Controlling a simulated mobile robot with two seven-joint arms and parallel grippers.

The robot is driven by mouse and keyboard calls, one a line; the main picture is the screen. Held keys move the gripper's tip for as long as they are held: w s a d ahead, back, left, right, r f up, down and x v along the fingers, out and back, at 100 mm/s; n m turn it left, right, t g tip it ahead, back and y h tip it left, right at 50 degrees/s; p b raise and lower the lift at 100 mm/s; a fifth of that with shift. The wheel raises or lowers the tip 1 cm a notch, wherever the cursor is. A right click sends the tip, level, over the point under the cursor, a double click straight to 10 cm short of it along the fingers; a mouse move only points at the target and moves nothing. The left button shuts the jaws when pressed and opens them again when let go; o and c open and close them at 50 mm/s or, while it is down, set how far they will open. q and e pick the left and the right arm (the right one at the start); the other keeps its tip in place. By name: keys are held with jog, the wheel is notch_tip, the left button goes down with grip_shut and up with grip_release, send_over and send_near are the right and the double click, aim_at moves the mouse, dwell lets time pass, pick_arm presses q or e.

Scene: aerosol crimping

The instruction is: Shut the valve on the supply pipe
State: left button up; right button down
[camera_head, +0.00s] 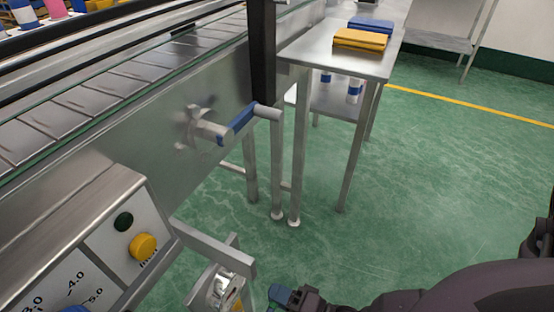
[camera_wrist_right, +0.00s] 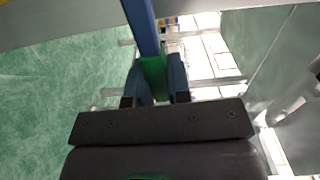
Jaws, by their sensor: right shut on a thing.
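In the right wrist view a long blue bar (camera_wrist_right: 141,25) runs down from the top to a green part (camera_wrist_right: 153,70) between the two fingers of my right gripper (camera_wrist_right: 160,75). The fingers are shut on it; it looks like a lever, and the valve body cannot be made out. In the head view my right gripper (camera_head: 288,296) is at the bottom edge, with blue at its fingertips, just right of a metal bracket (camera_head: 225,284). The supply pipe cannot be told apart with certainty. My left gripper is not in view.
A conveyor (camera_head: 95,105) carries a blue-armed crank (camera_head: 238,122) on its side. A control panel (camera_head: 90,250) with a yellow knob (camera_head: 143,246) is at lower left. A steel table (camera_head: 310,52) holds yellow and blue folded cloths (camera_head: 360,39). Green floor (camera_head: 430,180) is clear at right.

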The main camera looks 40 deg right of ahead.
jog(key=shift+s+f+m, duration=0.15)
jog(key=shift+f+m, duration=0.1)
jog(key=shift+m, duration=0.05)
jog(key=c, duration=1.1)
grip_release()
jog(key=shift+o, duration=0.2)
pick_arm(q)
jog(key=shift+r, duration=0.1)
pick_arm(e)
jog(key=shift+r, duration=0.15)
jog(key=shift+r, duration=0.3)
pick_arm(q)
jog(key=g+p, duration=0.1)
jog(key=p, duration=0.2)
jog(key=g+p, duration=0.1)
jog(key=p, duration=0.1)
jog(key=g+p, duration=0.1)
jog(key=p, duration=0.2)
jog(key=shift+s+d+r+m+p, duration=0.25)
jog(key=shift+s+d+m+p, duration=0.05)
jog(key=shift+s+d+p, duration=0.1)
pick_arm(e)
notch_tip(320, 180, up, 19)
jog(key=shift+r, duration=0.1)
